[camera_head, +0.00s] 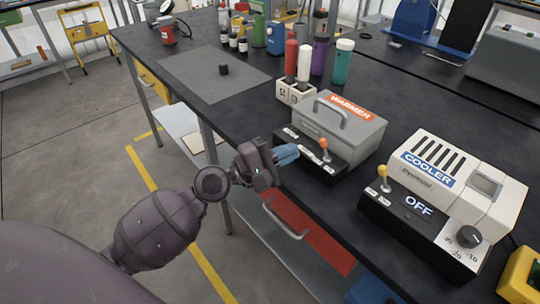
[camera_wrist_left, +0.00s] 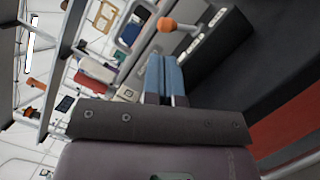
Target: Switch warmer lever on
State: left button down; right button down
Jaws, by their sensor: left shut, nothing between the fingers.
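The warmer (camera_head: 340,125) is a grey box with a lidded top, a handle and an orange-red label, on the dark bench. Its lever (camera_head: 323,144) has an orange knob and stands up from the black front panel (camera_head: 312,158). My left gripper (camera_head: 287,154) has blue fingertips, is shut and empty, and is beside the panel, to the left of the lever. In the left wrist view the blue fingers (camera_wrist_left: 165,78) are together, and the orange knob (camera_wrist_left: 168,25) is just beyond their tips, apart from them. My right gripper is not in view.
The white cooler (camera_head: 455,180) with a yellow-knobbed lever (camera_head: 383,171) and an OFF display stands right of the warmer. Several bottles (camera_head: 304,62) stand behind it. A red drawer front (camera_head: 310,235) with a handle is below the bench edge.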

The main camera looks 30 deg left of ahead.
aim_at(305, 155)
pick_arm(q)
jog(key=x, duration=0.3)
jog(key=shift+w+d+r+p, duration=0.1)
jog(key=shift+w+p, duration=0.1)
jog(key=shift+p, duration=0.1)
jog(key=shift+w+d, duration=0.3)
jog(key=shift+w, duration=0.05)
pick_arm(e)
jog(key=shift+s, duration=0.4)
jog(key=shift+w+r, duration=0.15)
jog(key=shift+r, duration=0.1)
pick_arm(q)
jog(key=shift+r+m+p, duration=0.15)
jog(key=shift+m+p, duration=0.15)
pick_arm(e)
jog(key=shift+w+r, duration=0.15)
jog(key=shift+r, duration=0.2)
pick_arm(q)
jog(key=shift+s+d+r+m+g+p, duration=0.1)
jog(key=shift+d+r+m+g+p, duration=0.15)
jog(key=shift+m+p, duration=0.4)
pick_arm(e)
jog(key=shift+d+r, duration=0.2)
